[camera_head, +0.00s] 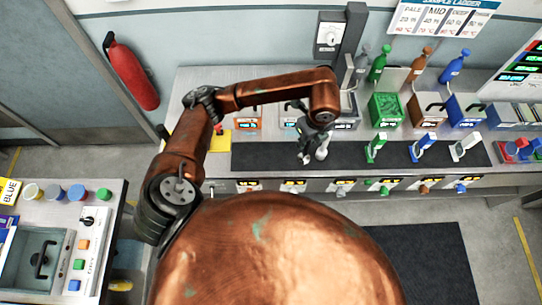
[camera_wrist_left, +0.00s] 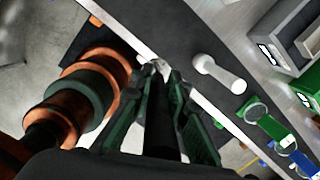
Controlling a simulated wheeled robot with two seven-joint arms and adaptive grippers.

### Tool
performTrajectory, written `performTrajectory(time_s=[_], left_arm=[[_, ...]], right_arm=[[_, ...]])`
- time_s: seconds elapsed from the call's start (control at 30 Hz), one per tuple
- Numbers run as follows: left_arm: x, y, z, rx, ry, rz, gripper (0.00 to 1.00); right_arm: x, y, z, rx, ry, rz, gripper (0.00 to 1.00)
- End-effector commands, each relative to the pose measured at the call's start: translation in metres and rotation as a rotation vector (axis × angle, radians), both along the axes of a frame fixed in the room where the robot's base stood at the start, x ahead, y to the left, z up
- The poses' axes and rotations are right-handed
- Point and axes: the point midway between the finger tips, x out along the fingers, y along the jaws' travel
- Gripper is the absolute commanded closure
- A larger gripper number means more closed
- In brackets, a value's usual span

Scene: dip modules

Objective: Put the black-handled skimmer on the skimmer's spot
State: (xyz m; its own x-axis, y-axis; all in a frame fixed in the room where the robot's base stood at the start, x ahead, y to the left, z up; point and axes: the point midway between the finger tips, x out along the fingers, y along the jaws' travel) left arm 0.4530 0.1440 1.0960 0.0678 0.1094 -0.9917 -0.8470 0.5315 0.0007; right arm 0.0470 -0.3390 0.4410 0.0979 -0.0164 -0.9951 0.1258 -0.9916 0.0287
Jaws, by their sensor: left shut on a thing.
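My left gripper (camera_head: 308,150) is above the black strip (camera_head: 262,156) on the long bench, beside a small white upright cylinder. In the left wrist view my left gripper (camera_wrist_left: 165,82) is shut on a dark shaft (camera_wrist_left: 160,125), which looks like the handle of the black-handled skimmer. A small pale part shows at the fingertips, but the skimmer's head cannot be made out clearly. The white cylinder (camera_wrist_left: 218,73) stands apart from the fingers. I cannot pick out the skimmer's spot. My right gripper is not in view.
Green (camera_head: 375,148), blue (camera_head: 422,147) and white (camera_head: 466,147) tools stand along the black strip to the right. Behind them are a green bin (camera_head: 386,110), a brown bin (camera_head: 426,112) and coloured bottles. The strip's left part looks clear.

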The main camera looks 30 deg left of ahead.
Motion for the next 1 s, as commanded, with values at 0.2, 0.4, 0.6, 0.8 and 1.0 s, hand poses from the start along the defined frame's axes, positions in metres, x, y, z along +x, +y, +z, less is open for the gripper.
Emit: performTrajectory(time_s=[0.2, 0.4, 0.6, 0.8, 1.0], left_arm=[[0.000, 0.006, -0.002, -0.001, 0.002, 0.129, 1.00], [-0.002, 0.048, -0.020, 0.002, 0.005, 0.138, 1.00], [-0.003, 0.096, -0.039, 0.003, 0.003, 0.135, 1.00], [-0.003, 0.120, -0.075, 0.000, 0.004, 0.133, 1.00], [-0.002, 0.131, -0.089, -0.001, 0.001, 0.129, 1.00]], right_arm=[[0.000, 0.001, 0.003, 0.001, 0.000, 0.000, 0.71], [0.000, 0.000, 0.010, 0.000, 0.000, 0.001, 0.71], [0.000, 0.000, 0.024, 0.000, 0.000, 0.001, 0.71], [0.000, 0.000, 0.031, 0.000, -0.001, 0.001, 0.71], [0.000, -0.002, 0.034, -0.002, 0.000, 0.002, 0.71]])
